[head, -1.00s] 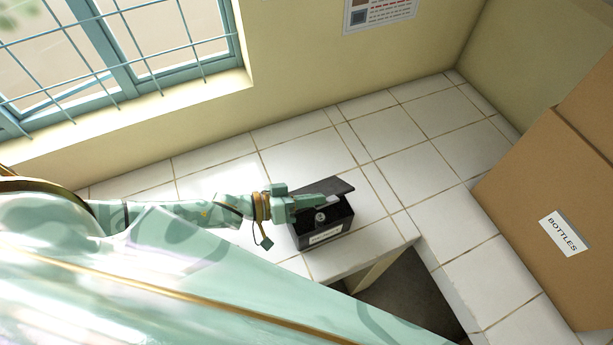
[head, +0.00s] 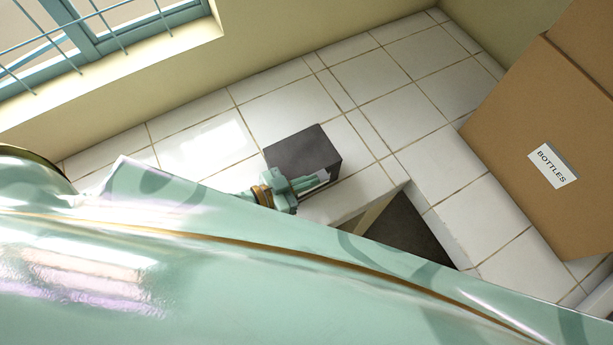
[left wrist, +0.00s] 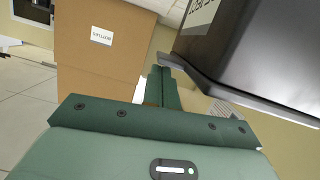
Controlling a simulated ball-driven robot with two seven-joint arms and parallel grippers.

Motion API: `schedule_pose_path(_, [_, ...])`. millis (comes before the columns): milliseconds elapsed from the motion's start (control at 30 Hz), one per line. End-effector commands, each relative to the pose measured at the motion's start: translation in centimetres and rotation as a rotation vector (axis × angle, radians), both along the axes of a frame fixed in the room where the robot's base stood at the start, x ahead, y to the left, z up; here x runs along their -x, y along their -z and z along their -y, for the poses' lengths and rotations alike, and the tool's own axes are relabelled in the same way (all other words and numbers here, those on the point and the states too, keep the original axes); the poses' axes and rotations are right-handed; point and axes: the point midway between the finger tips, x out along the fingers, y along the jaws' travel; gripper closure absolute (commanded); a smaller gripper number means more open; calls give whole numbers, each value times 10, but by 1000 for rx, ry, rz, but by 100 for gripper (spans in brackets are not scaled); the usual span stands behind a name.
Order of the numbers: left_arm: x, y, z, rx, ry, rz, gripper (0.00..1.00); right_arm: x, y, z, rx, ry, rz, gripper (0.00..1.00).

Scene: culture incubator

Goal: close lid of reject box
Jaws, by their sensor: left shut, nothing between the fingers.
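The reject box (head: 334,168) is a small black box on the white tiled counter. Its dark grey lid (head: 302,149) lies flat over the top, and no open interior shows. In the left wrist view, the box (left wrist: 255,40) fills the upper right, with part of its white label and the lid's edge (left wrist: 240,95) along it. My left gripper (head: 318,181) is shut and empty, at the box's front side by the label. Its fingers (left wrist: 163,85) are close to the lid's edge; I cannot tell if they touch. My right gripper is not in view.
A large brown carton (head: 520,140) labelled BOTTLES stands at the right. A dark gap (head: 408,235) opens in front of the counter, right of the reject box. A barred window (head: 100,35) is at the upper left. Tiles behind the box are clear.

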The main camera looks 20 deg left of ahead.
Motion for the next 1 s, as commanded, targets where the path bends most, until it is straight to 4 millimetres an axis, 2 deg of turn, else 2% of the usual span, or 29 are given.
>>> schedule_pose_path(667, [1, 2, 0, -1, 0, -3, 100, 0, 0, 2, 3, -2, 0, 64])
schedule_pose_path(767, [-1, -8, -1, -1, -1, -2, 100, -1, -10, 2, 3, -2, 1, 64])
schedule_pose_path(967, [-6, -48, -6, 1, -4, 0, 100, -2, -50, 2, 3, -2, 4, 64])
schedule_pose_path(1000, [5, -42, -14, -1, -4, -4, 100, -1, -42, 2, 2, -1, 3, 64])
